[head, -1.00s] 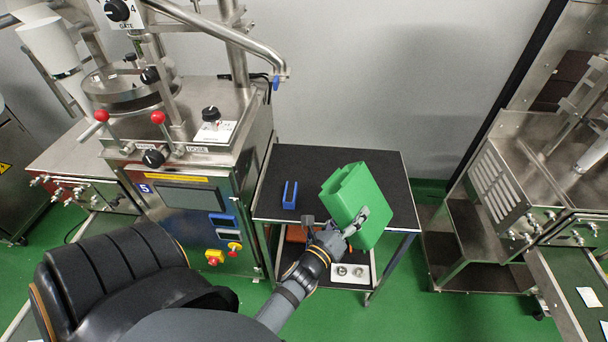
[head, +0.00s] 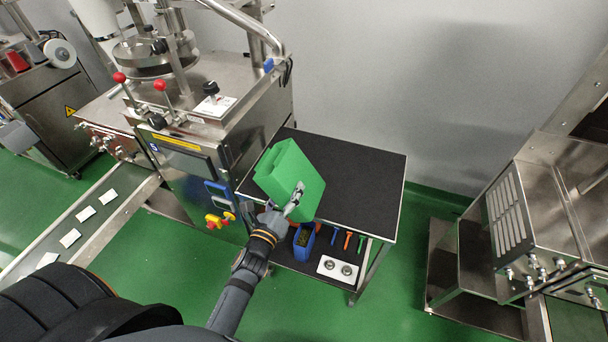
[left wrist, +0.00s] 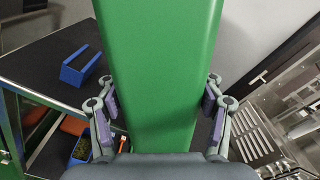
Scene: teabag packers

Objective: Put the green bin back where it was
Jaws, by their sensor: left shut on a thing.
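The green bin (head: 288,178) is in my left gripper (head: 296,200), tilted, in front of the left part of the small black-topped table (head: 350,180). In the left wrist view the bin (left wrist: 165,75) fills the middle, with one finger of the left gripper (left wrist: 160,110) on each side of it. The fingers are shut on the bin. I cannot tell whether the bin touches the tabletop. My right gripper is in neither view.
A small blue holder (left wrist: 80,66) stands on the tabletop; the bin hides it in the head view. The lower shelf holds a filled blue bin (head: 304,240), coloured tools and a white plate with two rings (head: 338,268). The machine (head: 205,140) stands close at left. The tabletop's right side is clear.

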